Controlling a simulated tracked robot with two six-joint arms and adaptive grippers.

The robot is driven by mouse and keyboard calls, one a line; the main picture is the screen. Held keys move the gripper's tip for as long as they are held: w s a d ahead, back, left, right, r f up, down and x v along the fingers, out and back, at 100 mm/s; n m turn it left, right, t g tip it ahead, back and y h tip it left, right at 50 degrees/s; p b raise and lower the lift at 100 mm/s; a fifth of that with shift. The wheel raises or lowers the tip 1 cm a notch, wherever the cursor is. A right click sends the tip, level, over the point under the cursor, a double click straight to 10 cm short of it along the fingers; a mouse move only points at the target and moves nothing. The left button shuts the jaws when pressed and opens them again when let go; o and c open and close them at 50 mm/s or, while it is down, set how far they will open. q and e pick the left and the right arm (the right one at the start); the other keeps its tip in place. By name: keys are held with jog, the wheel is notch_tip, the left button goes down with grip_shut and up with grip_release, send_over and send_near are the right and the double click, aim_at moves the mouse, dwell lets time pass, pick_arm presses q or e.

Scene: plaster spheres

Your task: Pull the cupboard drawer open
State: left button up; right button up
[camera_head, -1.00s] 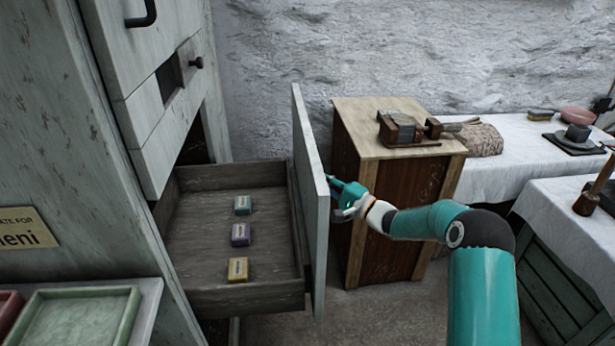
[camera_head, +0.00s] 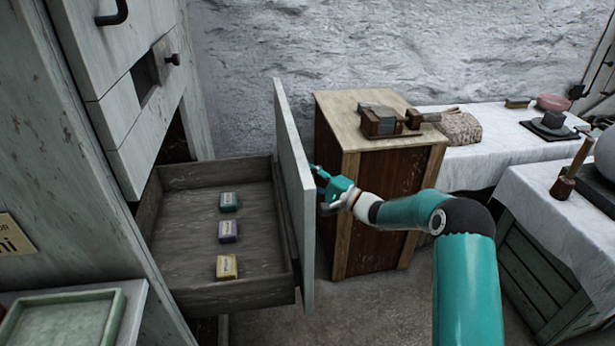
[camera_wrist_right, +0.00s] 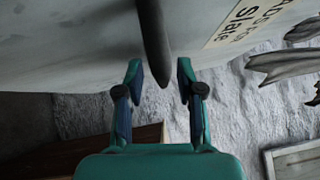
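The cupboard drawer stands pulled far out of the cupboard; its pale front panel (camera_head: 294,185) and grey wooden bottom (camera_head: 185,250) show in the head view. My right gripper (camera_head: 318,178) is at the outer face of that panel. In the right wrist view, the right gripper's two fingers (camera_wrist_right: 161,78) are apart, with a dark handle (camera_wrist_right: 153,45) reaching in between them. Gaps show on both sides of the handle. In the head view the handle is hidden behind the panel. My left gripper is in neither view.
Teal (camera_head: 228,202), purple (camera_head: 229,232) and yellow (camera_head: 227,267) small blocks lie in the drawer. A wooden cabinet (camera_head: 385,208) stands right behind the drawer front. Cloth-covered tables (camera_head: 483,168) are farther right. A green tray (camera_head: 62,325) sits at lower left.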

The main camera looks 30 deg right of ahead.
jog(key=v, duration=1.2)
jog(key=shift+s+f, duration=0.1)
jog(key=shift+f, duration=0.05)
